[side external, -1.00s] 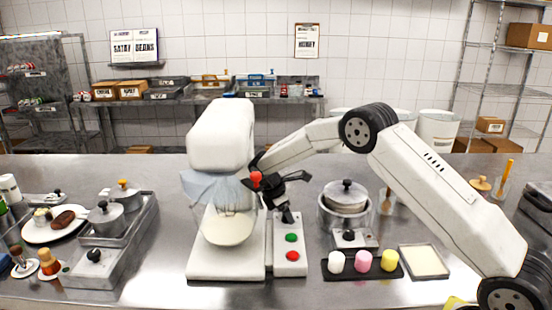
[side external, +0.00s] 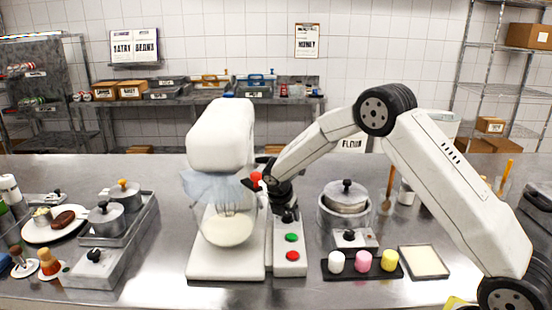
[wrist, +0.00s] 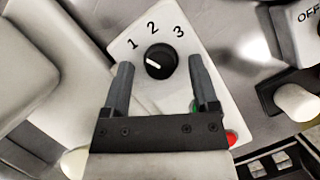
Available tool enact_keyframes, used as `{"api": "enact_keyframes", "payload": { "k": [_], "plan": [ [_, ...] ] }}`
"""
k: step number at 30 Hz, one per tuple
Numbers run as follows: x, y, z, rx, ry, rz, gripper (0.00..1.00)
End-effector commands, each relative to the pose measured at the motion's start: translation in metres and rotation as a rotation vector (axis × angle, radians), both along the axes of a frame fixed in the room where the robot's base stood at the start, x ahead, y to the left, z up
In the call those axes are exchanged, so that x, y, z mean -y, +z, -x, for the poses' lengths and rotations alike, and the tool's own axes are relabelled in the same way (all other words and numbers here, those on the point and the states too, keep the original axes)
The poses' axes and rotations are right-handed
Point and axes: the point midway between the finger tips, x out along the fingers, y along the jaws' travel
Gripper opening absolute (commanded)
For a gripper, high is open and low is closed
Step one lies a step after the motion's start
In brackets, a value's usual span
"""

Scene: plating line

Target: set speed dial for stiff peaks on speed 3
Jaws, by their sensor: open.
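The black speed dial (wrist: 160,60) sits on the mixer's white control panel (wrist: 205,65), with printed 1, 2 and 3 along its upper side in the wrist view. My gripper (wrist: 160,63) is open, with one finger left and one right of the dial in that view; no contact is clear. In the side view my gripper (side external: 287,208) points down over the panel and largely hides the dial. The white stand mixer (side external: 222,135) has a whisk in a bowl of pale cream (side external: 228,231).
A green button (side external: 292,238) and red button (side external: 292,256) sit in front of the dial. A red-knobbed lever (side external: 256,177) is close to my wrist.

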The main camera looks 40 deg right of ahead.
Motion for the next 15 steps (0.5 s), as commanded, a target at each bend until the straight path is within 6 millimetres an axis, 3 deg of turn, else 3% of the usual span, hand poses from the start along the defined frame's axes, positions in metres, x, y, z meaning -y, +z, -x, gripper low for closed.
{"api": "enact_keyframes", "payload": {
  "k": [5,15],
  "plan": [
    [0.001,0.001,0.002,0.000,0.139,0.001,0.76],
    [-0.018,0.048,0.008,0.003,0.130,0.001,0.76]
  ]
}}
